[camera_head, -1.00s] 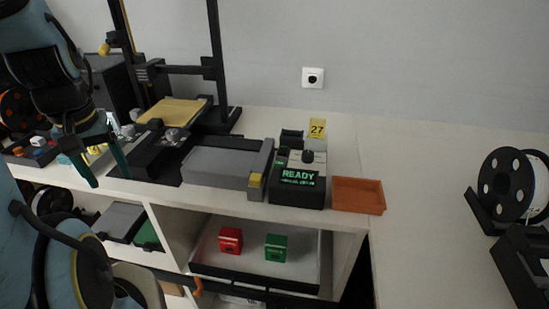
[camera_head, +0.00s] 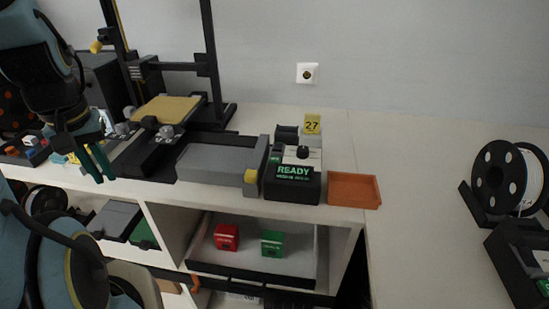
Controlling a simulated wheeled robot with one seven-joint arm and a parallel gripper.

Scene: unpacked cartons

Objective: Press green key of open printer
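The open-frame printer (camera_head: 210,62) stands at the back left, with black uprights and a tan plate (camera_head: 167,109). A black control box with a lit green READY display (camera_head: 293,172) stands to its right, by the grey unit (camera_head: 212,164). A small green patch (camera_head: 275,160) shows at the box's left side; I cannot tell for certain whether it is the green key. My gripper (camera_head: 104,179) points down at the left, in front of the printer and well left of the box. Its teal fingers look shut, with nothing visible between them.
An orange tray (camera_head: 354,189) sits right of the box, and a yellow 27 tag (camera_head: 312,124) stands behind it. A spool (camera_head: 508,178) stands far right. The right tabletop is mostly clear.

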